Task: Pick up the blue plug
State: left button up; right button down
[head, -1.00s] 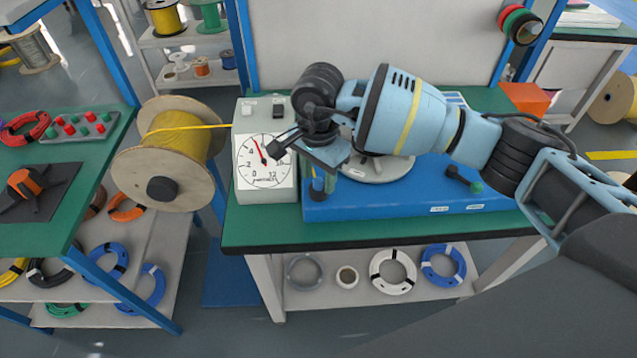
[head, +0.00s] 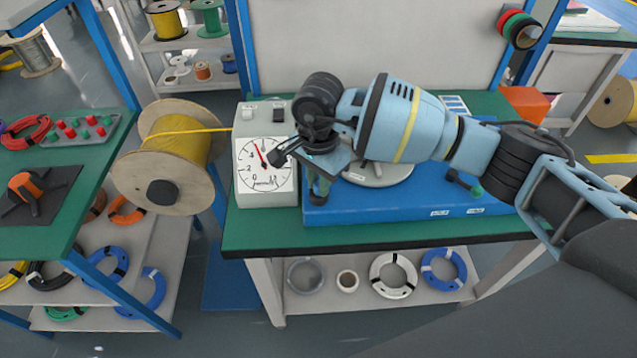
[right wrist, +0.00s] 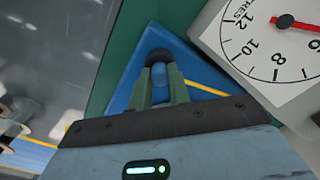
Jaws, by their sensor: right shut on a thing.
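The blue plug (right wrist: 160,84) shows in the right wrist view between the two grey-green fingers of my right gripper (right wrist: 161,92), with a dark rounded part just beyond the fingertips. The right gripper (head: 318,187) is shut on it, pointing down at the left end of the blue base (head: 400,204) on the green table. In the head view the wrist and fingers hide most of the plug. I cannot tell whether it is clear of the base. My left gripper is not in view.
A grey meter box with a dial (head: 265,166) stands close left of the right gripper. A grey round disc (head: 378,176) lies on the base behind the arm. A wooden spool of yellow cable (head: 170,155) is further left. The green table's front strip (head: 400,235) is clear.

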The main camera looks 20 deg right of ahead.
jog(key=shift+r, duration=0.5)
notch_tip(320, 180, up, 2)
jog(key=shift+r, duration=0.15)
pick_arm(q)
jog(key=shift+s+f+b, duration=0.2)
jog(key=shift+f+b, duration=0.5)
jog(key=shift+b, duration=0.05)
pick_arm(e)
jog(key=s+d+r, duration=0.1)
jog(key=s+d, duration=0.2)
jog(key=s, duration=0.4)
jog(key=s+d, duration=0.4)
jog(key=s, duration=0.3)
jog(key=shift+d+r, duration=0.3)
jog(key=shift+r, duration=0.05)
jog(key=c, duration=2)
grip_release()
jog(key=shift+r+p, duration=1.8)
jog(key=shift+r, duration=1.9)
jog(key=shift+c, duration=0.3)
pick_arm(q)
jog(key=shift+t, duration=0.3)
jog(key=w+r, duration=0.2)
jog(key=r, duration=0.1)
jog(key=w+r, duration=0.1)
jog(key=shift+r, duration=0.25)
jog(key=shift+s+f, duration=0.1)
pick_arm(e)
jog(key=shift+f, duration=0.1)
